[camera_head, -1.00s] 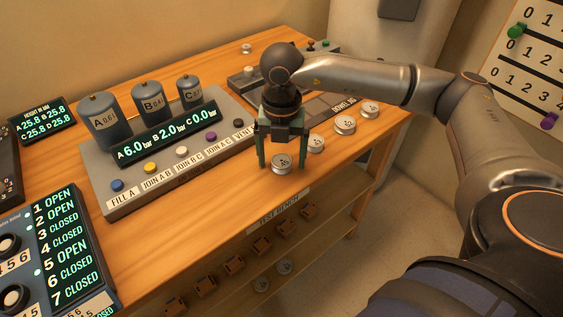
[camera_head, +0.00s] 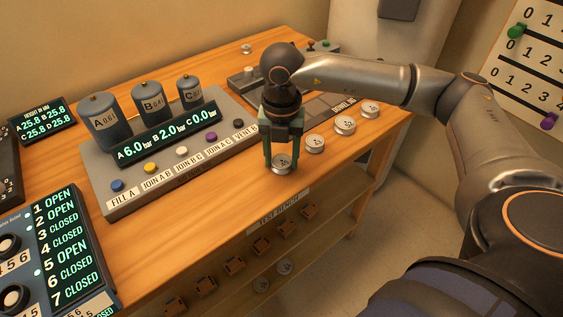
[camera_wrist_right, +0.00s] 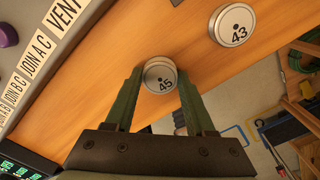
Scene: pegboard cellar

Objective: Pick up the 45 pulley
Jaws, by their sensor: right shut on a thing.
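The 45 pulley (camera_wrist_right: 162,79) is a small silvery disc marked 45. In the right wrist view it sits between the two green fingers of my right gripper (camera_wrist_right: 160,92). In the head view the same pulley (camera_head: 282,165) is at the wooden bench's front edge, with my right gripper (camera_head: 282,158) pointing down and shut on it. I cannot tell whether it is clear of the bench top. My left gripper is not in view.
The 43 pulley (camera_wrist_right: 234,25) lies beside it on the bench (camera_head: 240,185). More pulleys stand to the right, one here (camera_head: 345,125). A grey panel with three cylinders (camera_head: 152,103) and coloured buttons is left of my right gripper. A control box (camera_head: 60,250) is at lower left.

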